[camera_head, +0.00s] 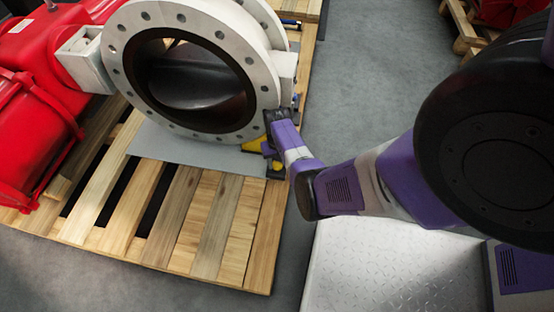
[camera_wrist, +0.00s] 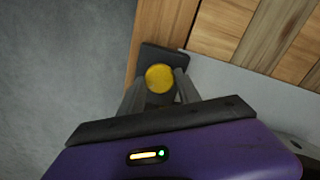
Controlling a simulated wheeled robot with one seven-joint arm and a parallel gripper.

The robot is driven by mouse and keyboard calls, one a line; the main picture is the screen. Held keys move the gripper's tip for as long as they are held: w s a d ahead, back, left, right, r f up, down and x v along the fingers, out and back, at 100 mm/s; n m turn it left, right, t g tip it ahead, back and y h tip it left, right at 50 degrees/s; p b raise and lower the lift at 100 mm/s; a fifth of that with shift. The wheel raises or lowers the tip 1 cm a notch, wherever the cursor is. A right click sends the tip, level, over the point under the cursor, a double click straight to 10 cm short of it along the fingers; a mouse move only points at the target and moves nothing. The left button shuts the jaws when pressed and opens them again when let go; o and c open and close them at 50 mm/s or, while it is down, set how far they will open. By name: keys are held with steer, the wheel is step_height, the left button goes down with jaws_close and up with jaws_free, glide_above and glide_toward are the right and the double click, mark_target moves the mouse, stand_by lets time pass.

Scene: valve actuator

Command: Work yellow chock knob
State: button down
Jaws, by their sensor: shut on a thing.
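The yellow chock knob (camera_wrist: 159,78) shows as a round yellow disc in the wrist view, on a dark block (camera_wrist: 163,56) at the pallet edge. My gripper (camera_wrist: 160,88) has its two grey fingers on either side of the knob, shut on it. In the head view my gripper (camera_head: 273,162) is low beside the white valve, at the right edge of the pallet. A yellow chock piece (camera_head: 254,146) shows there under the valve's flange. The knob itself is mostly hidden by my gripper in the head view.
The large white flanged valve (camera_head: 262,75) stands on a grey sheet (camera_head: 165,147) on the wooden pallet (camera_head: 210,215). A red actuator (camera_head: 40,75) joins it at the left. Grey floor (camera_head: 370,60) is clear to the right of the pallet. Another pallet (camera_head: 462,25) stands at the top right.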

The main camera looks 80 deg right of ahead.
mark_target(277, 164)
steer(key=m+p, duration=0.1)
steer(key=m, duration=0.3)
steer(key=shift+m, duration=0.3)
steer(key=shift+m+p, duration=0.35)
steer(key=shift+m, duration=1.55)
steer(key=c, duration=0.8)
jaws_free()
steer(key=shift+c, duration=0.2)
steer(key=shift+r+p, duration=2.25)
steer(key=shift+r, duration=1.65)
